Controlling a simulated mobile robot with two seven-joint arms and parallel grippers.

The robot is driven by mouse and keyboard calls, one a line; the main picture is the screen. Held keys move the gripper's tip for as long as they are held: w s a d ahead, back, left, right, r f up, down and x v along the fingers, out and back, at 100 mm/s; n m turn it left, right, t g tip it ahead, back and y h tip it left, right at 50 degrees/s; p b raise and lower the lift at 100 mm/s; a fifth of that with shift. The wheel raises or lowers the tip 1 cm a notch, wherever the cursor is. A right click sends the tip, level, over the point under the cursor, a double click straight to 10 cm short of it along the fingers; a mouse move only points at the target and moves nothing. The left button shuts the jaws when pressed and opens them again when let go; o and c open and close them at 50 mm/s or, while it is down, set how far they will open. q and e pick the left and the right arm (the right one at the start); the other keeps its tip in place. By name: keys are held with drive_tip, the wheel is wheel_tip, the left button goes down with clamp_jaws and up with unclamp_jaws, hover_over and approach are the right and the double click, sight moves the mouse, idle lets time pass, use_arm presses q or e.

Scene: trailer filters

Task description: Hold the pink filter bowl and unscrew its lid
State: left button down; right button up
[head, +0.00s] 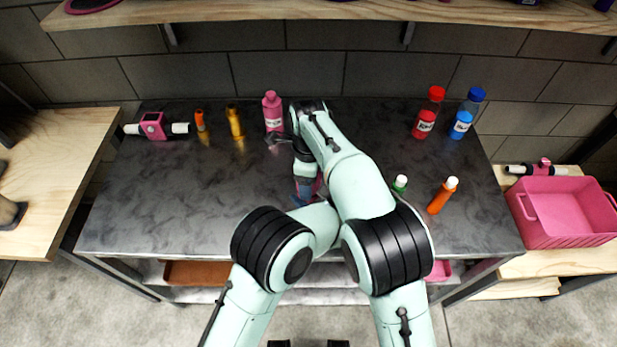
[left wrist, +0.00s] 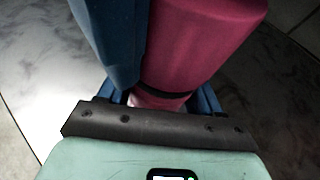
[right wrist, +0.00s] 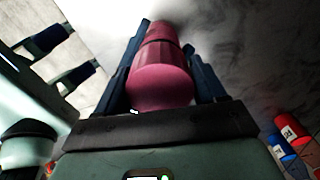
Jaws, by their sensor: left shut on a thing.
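The pink filter bowl (left wrist: 205,42) is a smooth cylinder that fills the upper middle of the left wrist view. A black ring (left wrist: 165,92) runs around it, with a paler pink part (left wrist: 155,102) below. My left gripper (left wrist: 160,95) is shut on it. In the right wrist view a pink cylinder with a dark band (right wrist: 160,80) lies between the fingers of my right gripper (right wrist: 168,65), which are on both sides of it and look open. In the head view my arms hide most of the bowl (head: 318,184); the lid cannot be clearly told apart.
Red-capped (head: 428,112) and blue-capped (head: 467,113) bottles stand back right. A pink crate (head: 560,228) sits far right.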

drive_tip(key=shift+o, duration=1.2)
drive_tip(key=shift+r, duration=2.3)
drive_tip(key=shift+c, duration=0.4)
wheel_tip(320, 180, up, 3)
drive_tip(key=m, duration=0.6)
drive_tip(key=shift+f+m, duration=0.35)
drive_tip(key=shift+m, duration=0.05)
wheel_tip(320, 180, down, 7)
